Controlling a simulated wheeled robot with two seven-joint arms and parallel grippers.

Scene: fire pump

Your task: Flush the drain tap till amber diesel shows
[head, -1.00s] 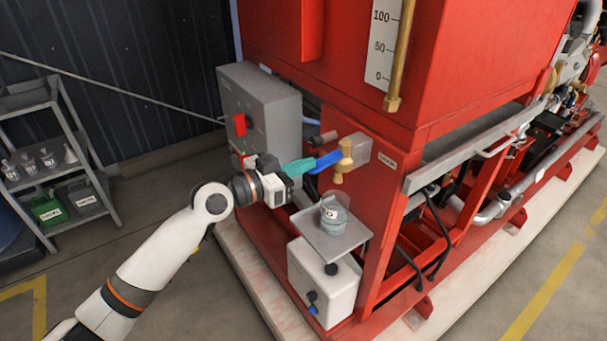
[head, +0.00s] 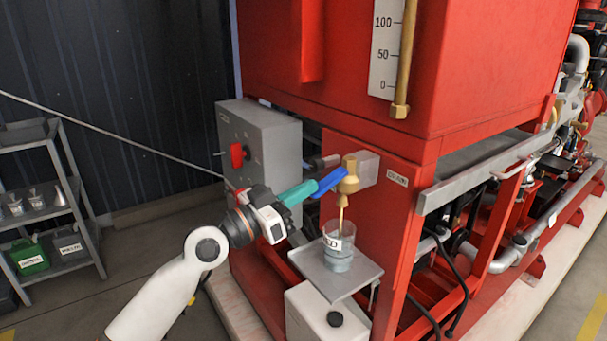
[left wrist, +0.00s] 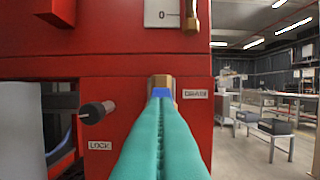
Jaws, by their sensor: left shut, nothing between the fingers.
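The brass drain tap (head: 350,178) sticks out of the red panel beside the DRAIN label (head: 397,177). Its blue lever (head: 331,182) slopes down to the left. A thin amber-brown stream (head: 342,212) runs from the spout into a clear cup (head: 338,250), which stands upright on a grey shelf (head: 365,272). The cup's contents look greyish. My left gripper (head: 313,188) is shut, its teal fingertips at the lever's end, nothing between them. In the left wrist view the fingers (left wrist: 161,105) point at the lever (left wrist: 162,93) and hide most of it. My right gripper is out of view.
A grey control box (head: 258,140) with a red switch stands left of the tap. A dark-tipped pin (left wrist: 96,112) sticks out above a LOCK label. A white box (head: 325,312) sits below the shelf. A rack (head: 50,200) with green and grey containers stands far left.

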